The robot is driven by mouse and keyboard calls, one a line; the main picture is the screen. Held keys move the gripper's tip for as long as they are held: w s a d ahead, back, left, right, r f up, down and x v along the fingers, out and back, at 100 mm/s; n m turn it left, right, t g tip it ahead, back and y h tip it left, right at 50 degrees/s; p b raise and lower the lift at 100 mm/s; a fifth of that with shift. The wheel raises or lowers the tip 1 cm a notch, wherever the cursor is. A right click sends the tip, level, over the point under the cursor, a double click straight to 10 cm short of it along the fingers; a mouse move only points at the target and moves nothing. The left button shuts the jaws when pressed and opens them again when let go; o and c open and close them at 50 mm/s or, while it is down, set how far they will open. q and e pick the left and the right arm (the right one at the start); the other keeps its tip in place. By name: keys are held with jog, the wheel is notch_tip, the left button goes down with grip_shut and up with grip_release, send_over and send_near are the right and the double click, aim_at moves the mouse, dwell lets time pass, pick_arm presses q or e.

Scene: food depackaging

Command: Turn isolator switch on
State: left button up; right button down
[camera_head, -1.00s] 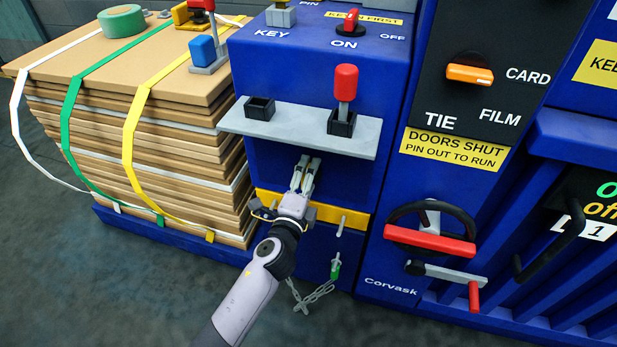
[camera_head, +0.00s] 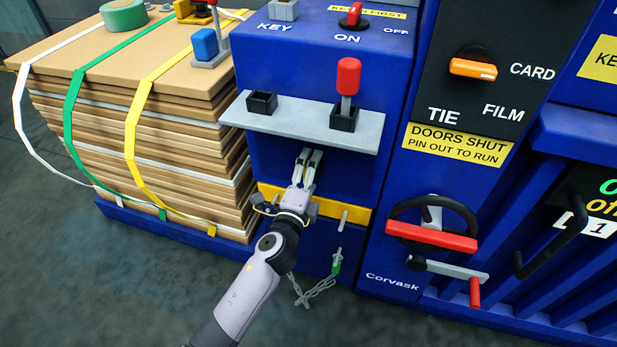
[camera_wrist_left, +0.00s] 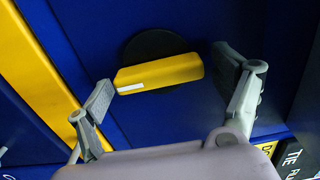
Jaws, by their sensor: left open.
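In the left wrist view a yellow bar-shaped handle (camera_wrist_left: 160,73) with a white mark at its left end sits on a round black disc (camera_wrist_left: 153,45) on a blue panel. My left gripper (camera_wrist_left: 166,84) is open, with one finger near each end of the handle; contact cannot be told. In the head view this gripper (camera_head: 310,157) points at the blue panel under the grey shelf, and the handle cannot be made out. The frames do not label either one as the isolator. My right gripper is not in view.
The grey shelf (camera_head: 290,123) juts out above my gripper and carries a red-knobbed lever (camera_head: 348,78). A yellow strip (camera_head: 358,217) runs below. A black handwheel (camera_head: 470,215) is to the right. Strapped cardboard (camera_head: 190,130) stands to the left.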

pick_arm(q)
jog(key=v, duration=1.2)
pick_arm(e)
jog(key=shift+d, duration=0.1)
